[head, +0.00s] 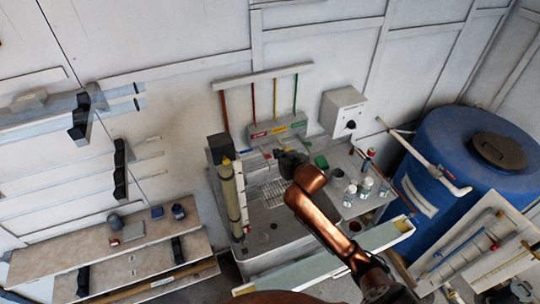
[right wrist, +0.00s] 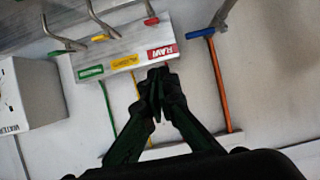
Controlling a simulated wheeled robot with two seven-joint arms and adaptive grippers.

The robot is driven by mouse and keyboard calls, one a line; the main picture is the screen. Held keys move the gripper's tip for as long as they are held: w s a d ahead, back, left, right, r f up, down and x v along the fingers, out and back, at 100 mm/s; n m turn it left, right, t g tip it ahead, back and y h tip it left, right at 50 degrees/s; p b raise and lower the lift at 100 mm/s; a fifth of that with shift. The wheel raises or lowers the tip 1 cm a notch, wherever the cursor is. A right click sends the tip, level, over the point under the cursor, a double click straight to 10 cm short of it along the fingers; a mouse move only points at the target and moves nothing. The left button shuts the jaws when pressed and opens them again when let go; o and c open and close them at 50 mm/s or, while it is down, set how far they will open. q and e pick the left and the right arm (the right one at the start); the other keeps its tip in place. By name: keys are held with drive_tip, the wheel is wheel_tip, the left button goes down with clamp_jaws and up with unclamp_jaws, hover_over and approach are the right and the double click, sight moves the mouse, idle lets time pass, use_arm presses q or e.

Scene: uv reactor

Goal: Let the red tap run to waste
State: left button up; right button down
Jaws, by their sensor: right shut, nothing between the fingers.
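The grey tap block (head: 292,128) is on the back wall above the sink and also shows, turned over, in the right wrist view (right wrist: 115,45). Its red label reads RAW (right wrist: 162,52), beside a yellow and a green label. The red tap's handle (right wrist: 151,21) sits on a metal spout near the red label; yellow (right wrist: 99,37) and green (right wrist: 55,53) handles sit beside it. My right gripper (head: 284,156) is shut and empty in front of the block. Its fingertips (right wrist: 157,72) show close to the red label; I cannot tell whether they touch. My left gripper is out of view.
A separate blue-handled tap (right wrist: 200,33) is beside the block. The sink's drain grid (head: 272,194) lies below. A tall yellowish column (head: 229,190) stands left. A white control box (head: 345,112), a green cup (head: 321,161) and bottles (head: 350,192) are to the right, before a blue tank (head: 450,150).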

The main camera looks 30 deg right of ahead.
drive_tip(key=p, duration=0.1)
hover_over(268, 156)
drive_tip(key=s, duration=0.1)
wheel_tip(268, 156, down, 4)
wheel_tip(268, 156, down, 3)
drive_tip(key=shift+s+d+r+p, duration=0.1)
drive_tip(key=shift+r+p, duration=0.05)
drive_tip(key=shift+p, duration=0.35)
drive_tip(key=shift+s+f, duration=0.25)
drive_tip(key=shift+f, duration=0.65)
